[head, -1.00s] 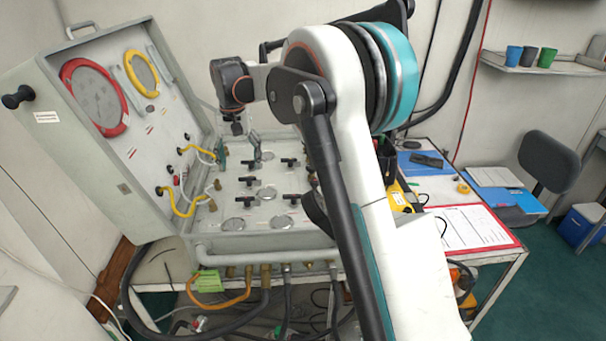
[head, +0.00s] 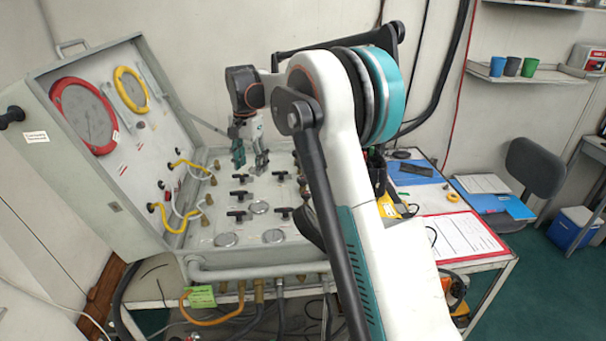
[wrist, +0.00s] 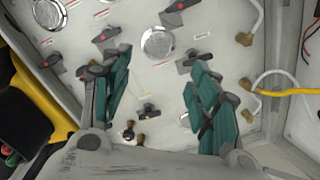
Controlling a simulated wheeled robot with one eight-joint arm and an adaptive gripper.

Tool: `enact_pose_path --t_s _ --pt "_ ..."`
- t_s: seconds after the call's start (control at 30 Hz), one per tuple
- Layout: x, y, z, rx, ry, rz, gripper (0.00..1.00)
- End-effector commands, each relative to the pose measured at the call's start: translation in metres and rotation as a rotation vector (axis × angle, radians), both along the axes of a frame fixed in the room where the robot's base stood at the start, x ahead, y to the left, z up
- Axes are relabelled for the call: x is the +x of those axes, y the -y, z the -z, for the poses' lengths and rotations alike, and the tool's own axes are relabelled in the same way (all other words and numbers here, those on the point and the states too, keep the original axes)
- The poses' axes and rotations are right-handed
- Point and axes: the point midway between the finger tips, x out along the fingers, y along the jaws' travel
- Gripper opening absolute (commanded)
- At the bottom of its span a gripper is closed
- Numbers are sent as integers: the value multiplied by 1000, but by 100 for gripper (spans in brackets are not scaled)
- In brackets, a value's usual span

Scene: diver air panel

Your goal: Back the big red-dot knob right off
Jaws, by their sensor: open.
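Several black T-handled knobs stand on the flat grey panel. In the head view, one knob (head: 237,215) is at the front left and another (head: 281,212) is to its right. I cannot tell which is the big one. My gripper (head: 250,163) points down over the far part of the panel. The left finger partly covers another knob.
The open lid (head: 40,165) with red- and yellow-ringed gauges rises at left, with yellow hoses (head: 172,222) beside it. Round silver discs (wrist: 157,43) sit among the knobs. A clipboard (head: 458,236) lies on the table at right.

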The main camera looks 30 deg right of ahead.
Motion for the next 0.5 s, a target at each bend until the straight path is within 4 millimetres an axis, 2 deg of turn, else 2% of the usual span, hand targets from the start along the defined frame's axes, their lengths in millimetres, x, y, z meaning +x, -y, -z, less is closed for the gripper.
enact_pose_path --t_s 0.03,0.3,0.5 --pt "4 21 -6 0 0 134 55" --pt "14 117 -18 1 4 893 55" --pt "13 167 -23 1 6 1303 55"
